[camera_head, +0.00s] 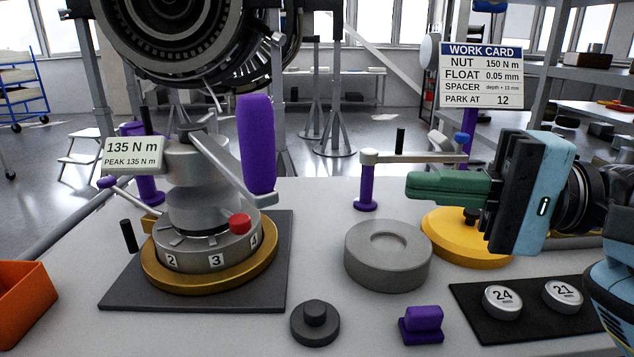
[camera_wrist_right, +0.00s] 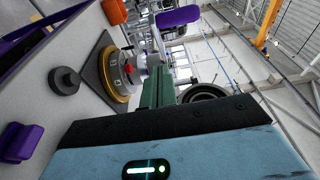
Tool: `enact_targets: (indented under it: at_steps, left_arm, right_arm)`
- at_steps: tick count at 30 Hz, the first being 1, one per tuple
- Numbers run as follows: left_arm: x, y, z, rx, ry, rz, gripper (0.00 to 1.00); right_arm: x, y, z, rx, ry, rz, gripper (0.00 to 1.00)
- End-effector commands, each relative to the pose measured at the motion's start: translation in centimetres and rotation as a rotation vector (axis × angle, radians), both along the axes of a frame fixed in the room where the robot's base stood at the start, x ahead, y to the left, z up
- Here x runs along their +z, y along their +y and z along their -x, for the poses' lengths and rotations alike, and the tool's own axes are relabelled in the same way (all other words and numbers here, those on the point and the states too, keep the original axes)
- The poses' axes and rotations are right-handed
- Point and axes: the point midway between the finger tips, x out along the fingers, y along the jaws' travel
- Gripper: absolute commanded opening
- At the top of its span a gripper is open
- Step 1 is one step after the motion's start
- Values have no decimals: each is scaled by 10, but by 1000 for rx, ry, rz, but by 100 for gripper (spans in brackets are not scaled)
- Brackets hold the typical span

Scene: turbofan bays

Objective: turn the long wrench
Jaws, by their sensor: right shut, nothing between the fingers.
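The long wrench has a grey bar (camera_head: 222,167) running from the top of the grey column to an upright purple grip (camera_head: 257,145) at its near right end. The grip also shows in the right wrist view (camera_wrist_right: 178,17). The column stands on a numbered grey drum (camera_head: 205,258) with a gold ring (camera_head: 150,275). A small display (camera_head: 133,156) reads 135 N m, peak 135 N m. My right gripper (camera_head: 410,186) has green fingers, shut and empty, pointing left, apart from the purple grip and to its right. My left gripper is not in view.
A second grey bar (camera_head: 420,157) with a purple grip (camera_head: 367,187) lies behind my right fingers. A grey disc (camera_head: 388,265), yellow disc (camera_head: 440,240), dark knob (camera_head: 315,325) and purple block (camera_head: 421,325) sit on the table. A work card (camera_head: 481,75) lists nut 150 N m.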

Motion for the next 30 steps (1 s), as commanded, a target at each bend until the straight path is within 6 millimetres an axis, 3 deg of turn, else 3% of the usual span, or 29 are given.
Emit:
enact_targets:
  at_steps: [13, 15, 21, 30]
  left_arm:
    - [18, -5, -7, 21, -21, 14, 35]
    - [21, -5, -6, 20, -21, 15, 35]
    - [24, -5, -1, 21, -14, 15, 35]
    - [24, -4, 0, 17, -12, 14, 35]
  right_arm:
    - [3, 81, -17, 4, 0, -3, 0]
    - [2, 91, -12, 5, -1, -2, 0]
    - [1, 109, 0, 2, 1, 0, 0]
    - [0, 115, 4, 1, 1, 0, 0]
